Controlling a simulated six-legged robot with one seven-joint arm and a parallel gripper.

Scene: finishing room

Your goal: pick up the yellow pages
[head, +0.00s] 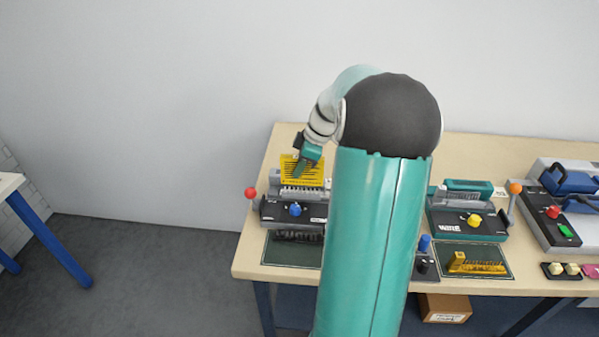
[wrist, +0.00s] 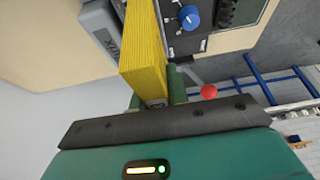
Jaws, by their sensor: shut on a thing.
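The yellow pages (head: 302,170) stand upright at the left machine in the head view, with dark print lines on their face. In the wrist view the yellow pages (wrist: 144,50) are a thick block seen along its edge. My gripper (head: 309,160) is shut on the pages near their top. In the wrist view my gripper's green fingers (wrist: 158,102) sit on both sides of the block. The lower edge of the pages is at the grey machine, and I cannot tell whether they touch it.
The left machine (head: 290,211) has a blue knob and a red ball lever (head: 251,193). A green machine (head: 467,222) with a yellow knob stands farther right, past my arm. Dark mats lie in front. The table (head: 252,245) ends at the left, with open floor beyond.

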